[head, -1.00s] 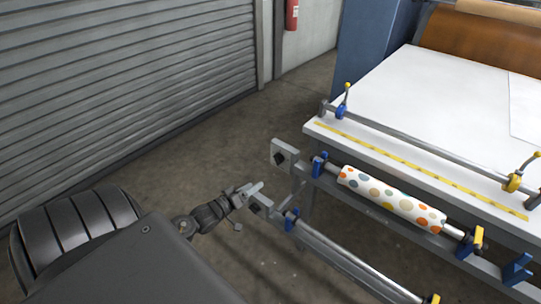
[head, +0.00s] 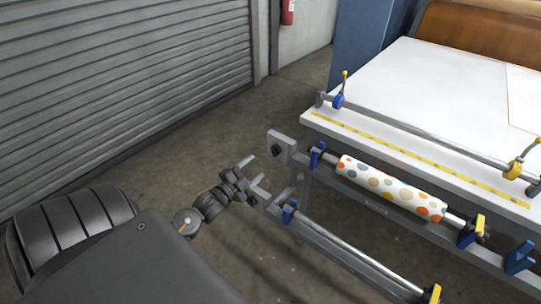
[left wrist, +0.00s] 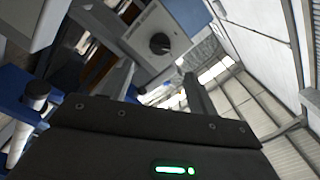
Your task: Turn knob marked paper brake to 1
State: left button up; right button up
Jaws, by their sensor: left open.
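A black knob (head: 276,151) sits on a grey plate at the near end of the patterned roll's bar. A second dark knob (head: 253,200) sits on a lower plate at the end of the bare bar. I cannot read any marking on either. My left gripper (head: 258,168) is open and empty, its fingers spread, in front of the plates and apart from the upper knob. In the left wrist view one black round knob (left wrist: 160,43) on a grey plate shows beyond and between my fingers (left wrist: 157,82), not touched. My right gripper is not in view.
The press table (head: 400,90) with its white top stands at the right. A dotted roll (head: 390,188) lies in blue and yellow holders along its front, with a bare bar (head: 350,255) below. Open floor lies between the shutter (head: 120,80) and the press.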

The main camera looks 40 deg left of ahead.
aim_at(273, 153)
pick_arm(q)
jog(key=w+b, duration=0.3)
jog(key=w, duration=0.5)
jog(key=shift+w+a+f+b, duration=0.1)
jog(key=shift+w+f+b, duration=0.05)
jog(key=shift+w+b, duration=0.25)
jog(key=shift+w, duration=0.6)
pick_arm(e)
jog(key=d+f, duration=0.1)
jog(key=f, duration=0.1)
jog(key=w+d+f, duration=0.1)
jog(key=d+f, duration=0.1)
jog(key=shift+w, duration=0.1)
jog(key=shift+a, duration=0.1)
